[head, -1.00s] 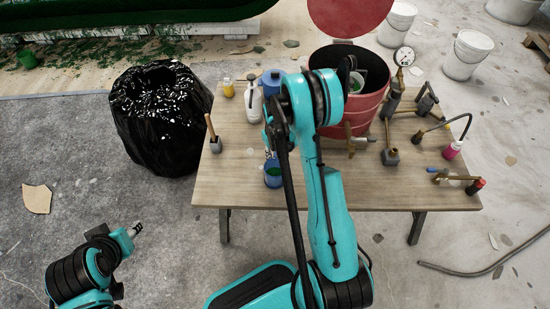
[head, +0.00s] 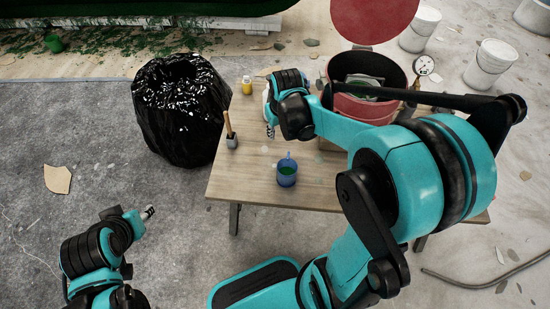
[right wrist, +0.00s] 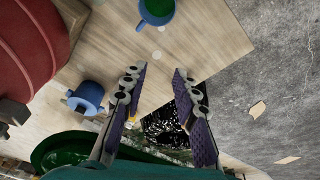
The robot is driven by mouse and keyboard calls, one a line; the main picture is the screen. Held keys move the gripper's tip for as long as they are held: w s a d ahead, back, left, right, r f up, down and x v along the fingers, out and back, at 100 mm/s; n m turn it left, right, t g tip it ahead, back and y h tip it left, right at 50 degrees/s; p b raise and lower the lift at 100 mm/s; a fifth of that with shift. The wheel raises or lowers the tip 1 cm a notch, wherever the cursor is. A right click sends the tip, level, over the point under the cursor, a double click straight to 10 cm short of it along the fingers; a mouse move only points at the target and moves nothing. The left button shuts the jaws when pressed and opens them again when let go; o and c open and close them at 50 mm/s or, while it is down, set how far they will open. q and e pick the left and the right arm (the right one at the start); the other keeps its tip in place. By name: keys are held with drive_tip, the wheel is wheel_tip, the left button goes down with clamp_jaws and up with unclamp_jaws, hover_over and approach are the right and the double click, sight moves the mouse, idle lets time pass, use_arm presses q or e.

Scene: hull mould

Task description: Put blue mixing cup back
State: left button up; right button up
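A blue mixing cup (head: 287,176) with green contents stands upright on the wooden table near its front edge. It also shows at the top edge of the right wrist view (right wrist: 157,14), partly cut off. My right gripper (head: 270,131) is above the table, behind and left of the cup and apart from it. In the right wrist view its two fingers (right wrist: 161,85) are spread with nothing between them. A second blue vessel (right wrist: 88,96) stands left of the fingers there. My left gripper (head: 149,212) is low at the left, away from the table; its fingers are too small to read.
A red drum (head: 365,108) stands at the table's back right, partly behind my right arm. A brush in a small holder (head: 231,141) and a yellow bottle (head: 247,86) are on the left side. A black bag (head: 182,115) stands left of the table (head: 240,180).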

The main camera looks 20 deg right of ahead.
drive_tip(key=s+a+r+t, duration=0.2)
drive_tip(key=s+a+r, duration=0.1)
drive_tip(key=s, duration=0.3)
drive_tip(key=s+a+r+t, duration=0.2)
drive_tip(key=s+a+r, duration=0.1)
drive_tip(key=s, duration=0.4)
drive_tip(key=shift+a+r, duration=0.35)
drive_tip(key=shift+a, duration=0.5)
